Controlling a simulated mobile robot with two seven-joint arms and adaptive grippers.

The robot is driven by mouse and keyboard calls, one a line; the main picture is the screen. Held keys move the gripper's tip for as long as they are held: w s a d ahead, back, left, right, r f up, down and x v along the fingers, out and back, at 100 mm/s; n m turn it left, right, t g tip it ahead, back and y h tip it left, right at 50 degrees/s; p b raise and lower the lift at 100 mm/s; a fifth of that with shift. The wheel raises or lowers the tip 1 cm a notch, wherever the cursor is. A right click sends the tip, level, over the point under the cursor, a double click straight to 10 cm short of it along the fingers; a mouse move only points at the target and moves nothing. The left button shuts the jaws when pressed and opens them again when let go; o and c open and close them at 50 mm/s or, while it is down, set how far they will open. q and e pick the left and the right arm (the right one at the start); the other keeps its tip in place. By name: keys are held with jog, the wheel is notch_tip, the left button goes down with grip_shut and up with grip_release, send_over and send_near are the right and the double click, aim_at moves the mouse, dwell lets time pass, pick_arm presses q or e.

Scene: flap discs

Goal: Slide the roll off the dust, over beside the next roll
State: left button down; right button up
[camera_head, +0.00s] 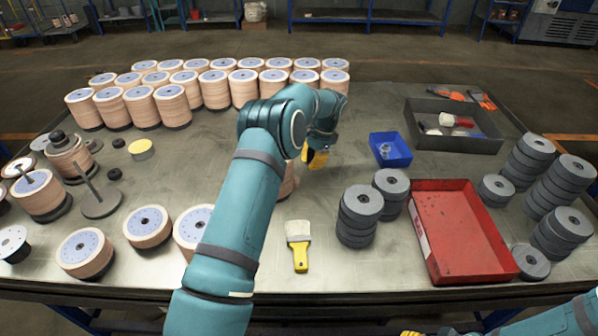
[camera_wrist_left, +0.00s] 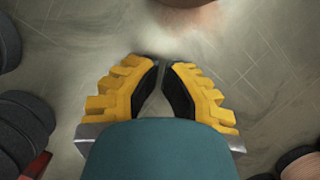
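A tan roll of flap discs (camera_head: 290,183) stands mid-table, mostly hidden behind my left arm in the head view. Its edge shows at the top of the left wrist view (camera_wrist_left: 192,3). Pale dust (camera_wrist_left: 185,22) lies on the tabletop beside it. My left gripper (camera_head: 316,158) is just above the table; in the wrist view its yellow fingers (camera_wrist_left: 162,64) nearly meet at the tips, with nothing between them, apart from the roll. Another tan roll (camera_head: 190,226) stands at front left, partly behind my arm. Only a yellow bit of my right gripper (camera_head: 410,333) shows at the bottom edge.
Rows of tan rolls (camera_head: 168,104) stand at the back left. A red tray (camera_head: 420,235), a blue bin (camera_head: 374,150) and a dark tray (camera_head: 415,120) are to the right.

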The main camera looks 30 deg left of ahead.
pick_arm(q)
jog(key=shift+x, duration=0.95)
jog(key=s+a, duration=0.1)
jog(key=s, duration=0.1)
jog(key=shift+s+a+r, duration=0.2)
jog(key=shift+s+r, duration=0.05)
jog(key=shift+s+a, duration=0.25)
jog(key=shift+s, duration=0.15)
jog(key=s+a, duration=0.3)
jog(key=s, duration=0.3)
jog(key=s+a+p, duration=0.1)
jog(key=s+a, duration=0.3)
jog(key=s, duration=0.2)
jog(key=s+a, duration=0.3)
jog(key=s, duration=0.3)
jog(key=shift+s+a+p, duration=0.2)
jog(key=shift+s+p, duration=0.15)
jog(key=shift+s, duration=0.05)
jog(key=shift+w+d, duration=0.1)
